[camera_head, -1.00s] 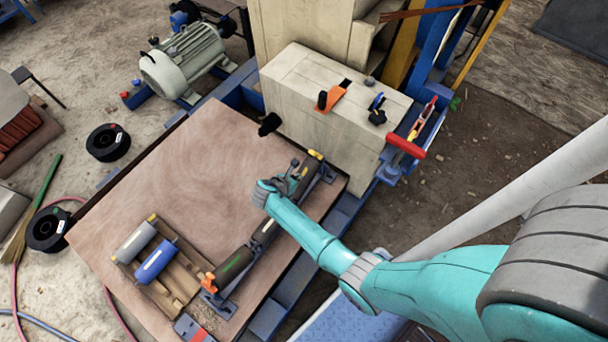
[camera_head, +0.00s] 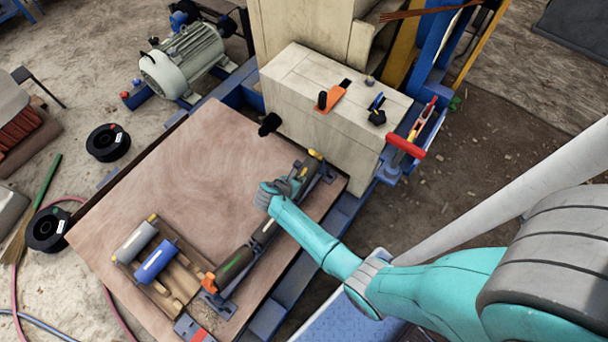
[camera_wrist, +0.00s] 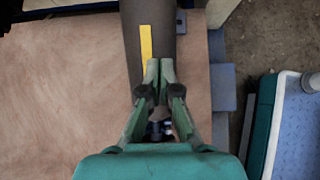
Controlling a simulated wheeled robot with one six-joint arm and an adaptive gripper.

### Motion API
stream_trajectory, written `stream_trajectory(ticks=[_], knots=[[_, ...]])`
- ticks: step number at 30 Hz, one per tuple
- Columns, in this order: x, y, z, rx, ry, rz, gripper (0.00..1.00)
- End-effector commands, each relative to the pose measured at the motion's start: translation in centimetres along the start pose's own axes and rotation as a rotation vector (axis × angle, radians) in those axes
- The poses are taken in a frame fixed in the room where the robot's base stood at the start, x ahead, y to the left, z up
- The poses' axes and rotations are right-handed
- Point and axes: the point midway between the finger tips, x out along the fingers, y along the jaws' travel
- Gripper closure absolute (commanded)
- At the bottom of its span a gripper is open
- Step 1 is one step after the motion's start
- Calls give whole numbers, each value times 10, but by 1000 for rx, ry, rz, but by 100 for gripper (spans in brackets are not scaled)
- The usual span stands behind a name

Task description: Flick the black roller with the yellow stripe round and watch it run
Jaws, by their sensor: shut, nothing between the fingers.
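The black roller (camera_wrist: 132,30) runs up the wrist view, with a straight yellow stripe (camera_wrist: 146,42) along it. In the head view the far part of the black roller (camera_head: 309,168) shows just beyond my gripper (camera_head: 286,184), which hides some of it. In the wrist view my gripper (camera_wrist: 158,68) has its green fingers together and empty. Its tips overlap the roller beside the stripe's lower end; I cannot tell whether they touch it. A dark roller with a green stripe (camera_head: 236,264) lies in line at the near end.
The rollers lie along the right edge of a brown board (camera_head: 190,165). A wooden tray (camera_head: 180,291) with a grey roller (camera_head: 134,243) and a blue roller (camera_head: 155,262) stands left. A pale block-shaped housing (camera_head: 325,115) rises behind. The board's middle is clear.

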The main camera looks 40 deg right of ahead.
Motion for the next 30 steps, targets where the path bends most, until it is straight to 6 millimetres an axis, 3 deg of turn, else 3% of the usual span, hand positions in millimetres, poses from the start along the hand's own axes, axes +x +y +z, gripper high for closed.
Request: stream_trajectory(ticks=[15, 30], knots=[[0, -48, 0, 1, 0, 1, 100], [13, -49, -4, 1, 0, 0, 100]])
